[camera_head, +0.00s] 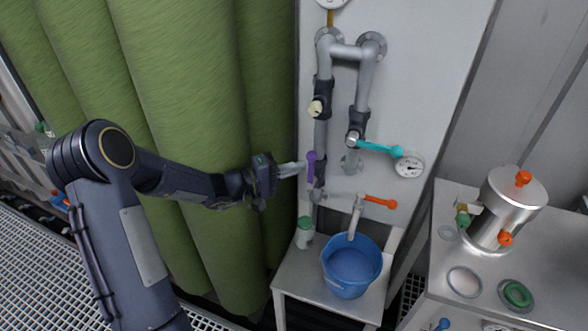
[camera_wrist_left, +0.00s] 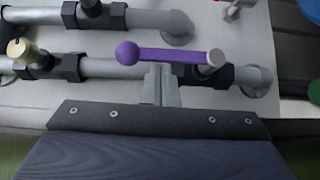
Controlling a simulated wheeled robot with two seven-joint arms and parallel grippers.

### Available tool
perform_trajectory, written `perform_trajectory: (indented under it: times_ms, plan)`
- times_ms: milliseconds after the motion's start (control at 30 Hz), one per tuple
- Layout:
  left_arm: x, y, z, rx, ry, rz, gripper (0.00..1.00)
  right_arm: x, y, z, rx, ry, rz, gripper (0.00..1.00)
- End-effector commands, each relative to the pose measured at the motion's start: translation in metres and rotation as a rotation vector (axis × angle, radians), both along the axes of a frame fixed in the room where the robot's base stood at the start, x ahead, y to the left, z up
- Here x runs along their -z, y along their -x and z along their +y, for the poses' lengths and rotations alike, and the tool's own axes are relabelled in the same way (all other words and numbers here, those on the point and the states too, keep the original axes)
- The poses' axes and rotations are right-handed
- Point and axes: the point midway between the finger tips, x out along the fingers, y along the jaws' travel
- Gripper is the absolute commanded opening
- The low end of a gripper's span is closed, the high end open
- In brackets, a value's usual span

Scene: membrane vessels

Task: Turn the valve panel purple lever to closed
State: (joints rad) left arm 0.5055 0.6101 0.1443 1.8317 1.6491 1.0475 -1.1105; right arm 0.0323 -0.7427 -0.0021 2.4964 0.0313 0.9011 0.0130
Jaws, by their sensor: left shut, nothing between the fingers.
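The purple lever (camera_head: 311,166) is on the lower part of the left grey pipe of the valve panel (camera_head: 430,60). In the head view it points up along the pipe. In the left wrist view the purple lever (camera_wrist_left: 170,55) lies across the picture along the pipe, its ball end to the left and its pivot to the right. My left gripper (camera_head: 302,167) is shut and empty, its tips close beside the lever. In the left wrist view the gripper tips (camera_wrist_left: 162,72) are right at the lever's side; I cannot tell whether they touch. My right gripper is not in view.
Other handles are the cream knob (camera_head: 316,108), the teal lever (camera_head: 380,149) and the orange tap lever (camera_head: 381,202). A blue bucket (camera_head: 351,286) and a green-lidded jar (camera_head: 304,232) stand below. Green vertical membranes (camera_head: 185,90) stand behind my left arm.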

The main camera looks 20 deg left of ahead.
Motion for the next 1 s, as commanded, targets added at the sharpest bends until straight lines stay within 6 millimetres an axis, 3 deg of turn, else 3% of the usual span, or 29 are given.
perform_trajectory:
  times_ms: [567,1000]
  plan:
    - [-0.002,0.001,-0.009,0.004,-0.114,-0.005,0.0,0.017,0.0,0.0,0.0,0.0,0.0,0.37]
    - [-0.008,0.002,-0.034,0.003,-0.449,-0.022,0.0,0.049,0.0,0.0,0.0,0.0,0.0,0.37]
